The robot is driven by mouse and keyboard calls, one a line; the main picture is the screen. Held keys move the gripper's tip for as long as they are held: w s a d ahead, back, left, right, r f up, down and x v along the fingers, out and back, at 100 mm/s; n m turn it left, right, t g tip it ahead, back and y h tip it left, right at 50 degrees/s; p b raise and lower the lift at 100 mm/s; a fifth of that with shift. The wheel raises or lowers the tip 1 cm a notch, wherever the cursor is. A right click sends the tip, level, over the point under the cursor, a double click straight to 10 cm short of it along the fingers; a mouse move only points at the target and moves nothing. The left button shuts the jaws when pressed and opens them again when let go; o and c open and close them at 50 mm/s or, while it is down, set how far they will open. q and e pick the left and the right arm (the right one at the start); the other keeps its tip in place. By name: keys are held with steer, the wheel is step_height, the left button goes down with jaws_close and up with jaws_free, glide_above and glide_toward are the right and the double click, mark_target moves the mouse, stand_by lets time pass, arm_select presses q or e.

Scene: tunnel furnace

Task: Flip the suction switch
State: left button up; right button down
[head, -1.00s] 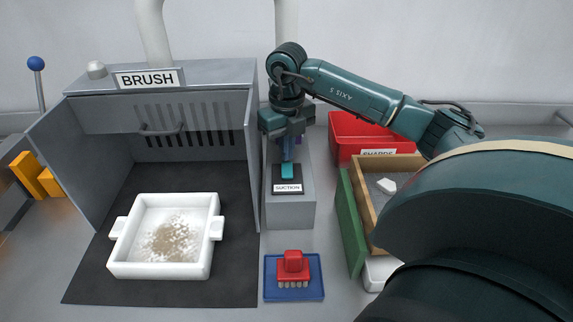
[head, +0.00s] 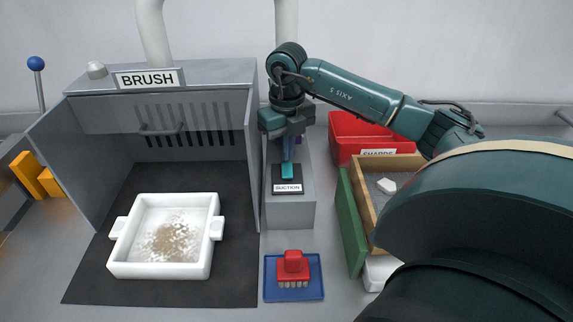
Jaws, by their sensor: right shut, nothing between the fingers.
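The suction switch (head: 287,172) is a teal rocker on a dark plate, on top of a grey box (head: 289,213) with a "SUCTION" label (head: 288,188). My right gripper (head: 287,158) points down over the switch, shut and empty. Its fingertips are at the back of the teal rocker. I cannot tell whether they touch it. The gripper hides the back of the box. My left gripper is not in view.
Left of the box stands a grey "BRUSH" hood (head: 160,75) with a white tray (head: 120,268) holding brown-grey powder. A red brush (head: 293,264) lies on a blue mat (head: 317,293) in front. A red bin (head: 345,130) and a wooden box (head: 362,196) stand at right.

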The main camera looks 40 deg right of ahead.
mark_target(287, 164)
steer(key=shift+f+b, duration=0.8)
steer(key=shift+f, duration=0.35)
stand_by(0.7)
steer(key=shift+r, duration=0.15)
steer(key=shift+r+p, duration=0.2)
steer(key=shift+p, duration=0.15)
step_height(287, 164, up, 7)
steer(key=p, duration=0.5)
steer(key=shift+f, duration=0.2)
steer(key=shift+f, duration=0.1)
